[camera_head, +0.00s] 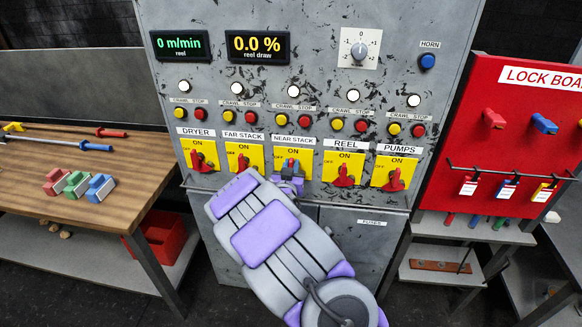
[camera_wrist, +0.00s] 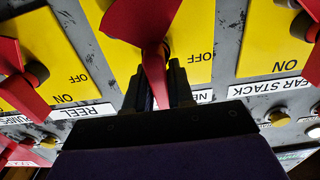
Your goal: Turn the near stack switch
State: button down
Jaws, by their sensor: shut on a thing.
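The near stack switch has a red handle (camera_wrist: 154,60) on a yellow plate (camera_head: 305,158), under the NEAR STACK label. My gripper (camera_wrist: 157,92) is shut on the narrow end of the red handle, with one dark finger on each side in the wrist view. OFF shows on the plate to the right of the handle there. In the head view my gripper (camera_head: 291,176) covers the lower part of this plate and hides most of the handle, while ON stays visible above it. The handle's exact angle is hard to tell.
The far stack switch (camera_head: 243,162) and reel switch (camera_head: 344,174) flank my gripper closely. Crawl and stop buttons sit above. A wooden bench (camera_head: 125,188) stands left, and a red lock board (camera_head: 490,150) stands right.

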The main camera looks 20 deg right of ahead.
jog(key=shift+a+n, duration=0.1)
jog(key=shift+n, duration=0.2)
jog(key=n+p, duration=0.2)
jog(key=shift+w+a+r+n+p, duration=0.1)
jog(key=shift+w+a+n+p, duration=0.15)
jog(key=shift+n+p, duration=0.05)
jog(key=shift+w+a+f+n+p, duration=0.2)
jog(key=shift+f+n+p, duration=0.45)
jog(key=shift+n, duration=1.8)
jog(key=shift+w+a+f+n+p, duration=0.1)
jog(key=shift+a+f+n+p, duration=0.2)
jog(key=shift+n+p, duration=1.4)
jog(key=shift+w+a+f+n+p, duration=0.15)
jog(key=shift+a+f+n, duration=0.2)
jog(key=shift+n, duration=2.8)
jog(key=shift+d+f, duration=0.1)
jog(key=shift+f, duration=0.05)
jog(key=c, duration=1.1)
grip_release()
jog(key=shift+w, duration=0.1)
